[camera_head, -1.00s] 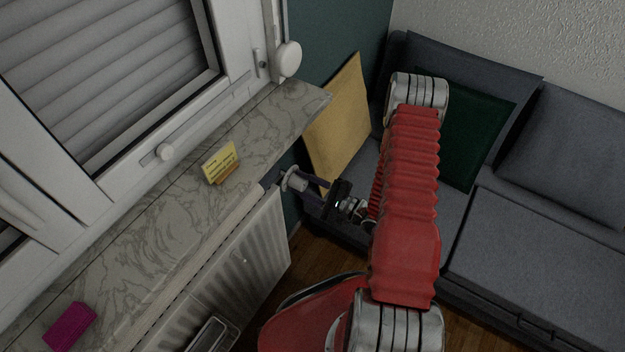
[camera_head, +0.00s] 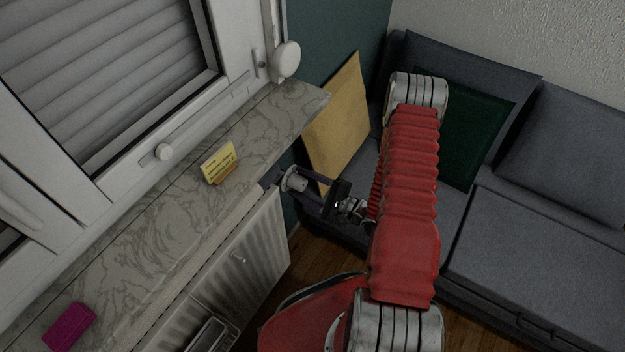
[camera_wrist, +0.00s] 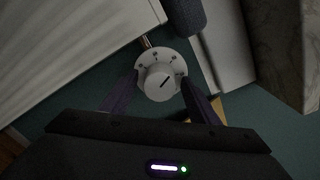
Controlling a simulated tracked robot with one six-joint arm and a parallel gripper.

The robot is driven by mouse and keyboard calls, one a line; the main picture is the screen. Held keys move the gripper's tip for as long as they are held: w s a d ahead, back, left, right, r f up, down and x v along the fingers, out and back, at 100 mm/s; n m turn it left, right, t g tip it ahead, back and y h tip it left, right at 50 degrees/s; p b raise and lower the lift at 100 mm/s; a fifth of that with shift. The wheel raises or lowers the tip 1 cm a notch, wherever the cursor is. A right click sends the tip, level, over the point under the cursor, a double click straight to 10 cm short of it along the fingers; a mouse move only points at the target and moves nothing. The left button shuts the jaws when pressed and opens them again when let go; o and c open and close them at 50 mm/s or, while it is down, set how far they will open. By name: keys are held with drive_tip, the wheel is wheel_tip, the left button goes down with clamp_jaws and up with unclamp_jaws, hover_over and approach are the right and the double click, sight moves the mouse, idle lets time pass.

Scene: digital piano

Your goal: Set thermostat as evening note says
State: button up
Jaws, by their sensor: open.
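The white thermostat knob (camera_wrist: 160,84) shows in the wrist view with dark scale marks around its rim and a dark pointer line on its face; the marks are too small to read. In the head view the thermostat (camera_head: 294,182) sits at the radiator's upper right end. My gripper (camera_wrist: 160,92) is open, with one dark finger on each side of the knob; I cannot tell whether they touch it. My gripper also shows in the head view (camera_head: 300,187). A yellow note (camera_head: 219,162) stands in a small wooden holder on the windowsill; its writing is too small to read.
The white radiator (camera_head: 245,265) hangs below the marble windowsill (camera_head: 150,235). A magenta block (camera_head: 69,327) lies on the sill at lower left. A grey sofa (camera_head: 540,255) stands at right, with a yellow panel (camera_head: 338,125) at its left end.

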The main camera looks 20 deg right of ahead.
drive_tip(key=v, duration=1.4)
idle(0.4)
drive_tip(key=shift+w+f+m, duration=0.1)
drive_tip(key=shift+f+m, duration=0.05)
drive_tip(key=shift+m, duration=0.15)
